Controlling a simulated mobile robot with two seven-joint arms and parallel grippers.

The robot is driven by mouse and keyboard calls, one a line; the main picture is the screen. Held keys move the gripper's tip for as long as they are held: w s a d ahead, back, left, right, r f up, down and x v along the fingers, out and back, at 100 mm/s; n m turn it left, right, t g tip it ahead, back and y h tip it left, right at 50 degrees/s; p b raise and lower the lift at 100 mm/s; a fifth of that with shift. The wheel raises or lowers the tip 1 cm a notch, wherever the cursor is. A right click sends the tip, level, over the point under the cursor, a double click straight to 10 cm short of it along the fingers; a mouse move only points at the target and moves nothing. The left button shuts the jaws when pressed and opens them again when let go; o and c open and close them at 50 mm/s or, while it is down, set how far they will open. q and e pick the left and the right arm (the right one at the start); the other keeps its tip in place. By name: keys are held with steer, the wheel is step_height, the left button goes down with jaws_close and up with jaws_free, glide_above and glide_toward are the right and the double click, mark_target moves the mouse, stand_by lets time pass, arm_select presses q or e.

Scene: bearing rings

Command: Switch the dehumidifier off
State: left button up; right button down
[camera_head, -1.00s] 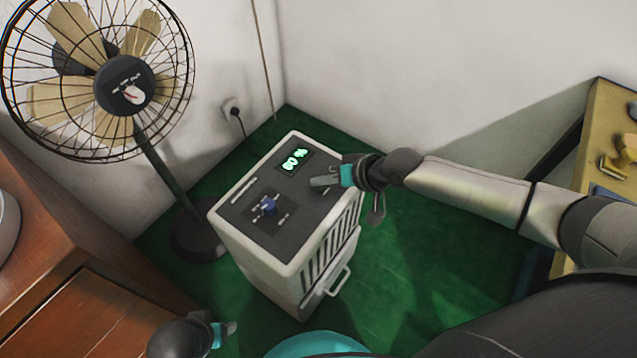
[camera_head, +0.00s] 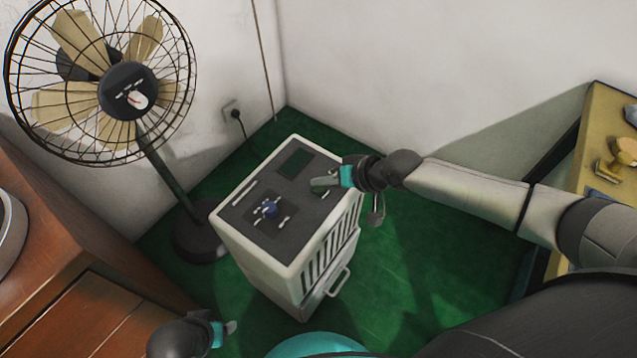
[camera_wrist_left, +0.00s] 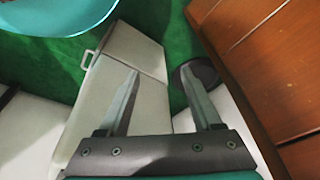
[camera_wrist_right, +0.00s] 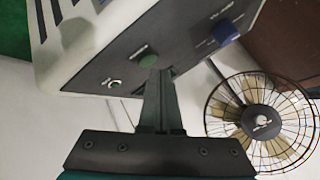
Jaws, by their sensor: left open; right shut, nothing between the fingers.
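The dehumidifier (camera_head: 262,270) is a white box standing on the green floor, with a dark top panel. Its display (camera_head: 296,163) is dark, with no digits lit. A blue knob (camera_head: 269,210) sits nearer the front of the panel and also shows in the right wrist view (camera_wrist_right: 226,32). My right gripper (camera_head: 320,184) is shut and empty, with its fingertips over the panel beside the display. In the right wrist view a green button (camera_wrist_right: 147,59) is by the fingertips; contact cannot be told. My left gripper (camera_wrist_left: 160,72) is open and empty, low in front of the dehumidifier.
A standing fan (camera_head: 126,92) is left of the dehumidifier. A wooden cabinet (camera_head: 60,260) fills the left, and a yellowish table (camera_head: 602,115) is at the right. A wall socket with a plug (camera_head: 234,113) is behind. Green floor is free right of the dehumidifier.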

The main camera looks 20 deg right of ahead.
mark_target(322, 193)
steer(key=shift+r+p, duration=0.55)
steer(key=shift+p, duration=0.05)
steer(key=shift+r+p, duration=0.9)
steer(key=shift+p, duration=0.05)
steer(key=shift+r+p, duration=0.7)
steer(key=shift+p, duration=0.05)
arm_select(q)
steer(key=s+a+f+p, duration=0.1)
steer(key=s+a+f, duration=0.5)
steer(key=s+f, duration=0.3)
steer(key=shift+s+a+f+g+y+p, duration=0.3)
steer(key=shift+f+p, duration=0.1)
steer(key=shift+f, duration=0.9)
arm_select(e)
steer(key=shift+r, duration=0.8)
